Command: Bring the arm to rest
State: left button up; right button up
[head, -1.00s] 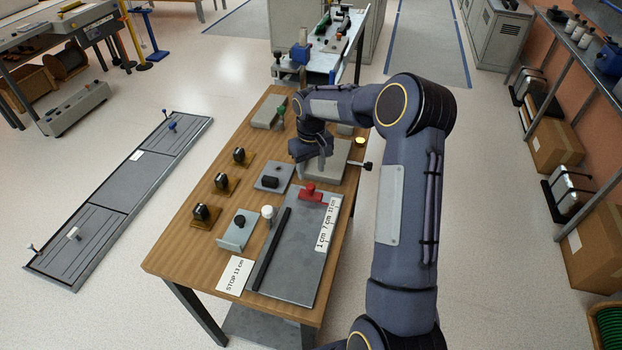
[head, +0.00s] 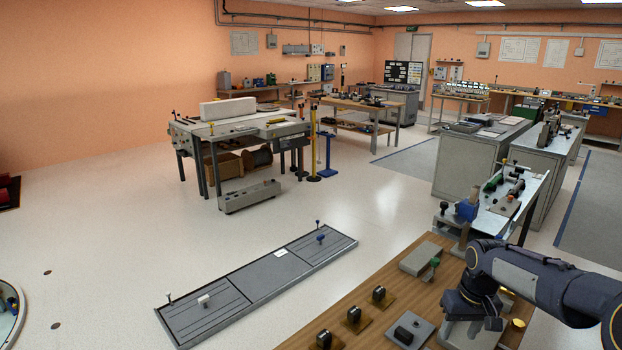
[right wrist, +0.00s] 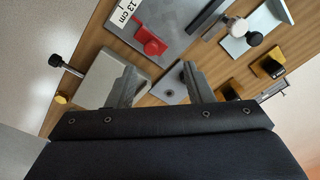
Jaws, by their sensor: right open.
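My right gripper (head: 472,318) hangs over the wooden workbench (head: 404,290) at the lower right of the head view, on my dark arm. In the right wrist view the right gripper (right wrist: 161,82) has its two fingers well apart, with nothing between them. A pale grey block (right wrist: 94,84) lies below and beside one finger. A red clamp-like piece (right wrist: 150,42) lies beyond the fingertips. My left gripper is in neither view.
Black pieces on yellow bases (head: 354,318), a grey plate with a black knob (head: 409,331) and a grey block with a green knob (head: 420,258) stand on the bench. A long grey floor panel (head: 262,280) lies left. Pale floor between is clear.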

jog(key=s+a+r+t+y, duration=0.1)
jog(key=s+a+r, duration=0.25)
jog(key=s, duration=0.25)
jog(key=s+a+r+t, duration=0.1)
jog(key=s+a+r, duration=0.2)
jog(key=s+r, duration=0.25)
jog(key=s+a+f+t+y, duration=0.1)
jog(key=s+a, duration=0.3)
jog(key=s, duration=0.4)
jog(key=s+a+f+m+t+y, duration=0.1)
jog(key=s+a+f, duration=0.1)
jog(key=s+a, duration=0.2)
jog(key=s, duration=0.3)
jog(key=shift+s+a+t+y, duration=0.2)
jog(key=shift+s+t+y, duration=0.1)
jog(key=shift+s+t, duration=0.1)
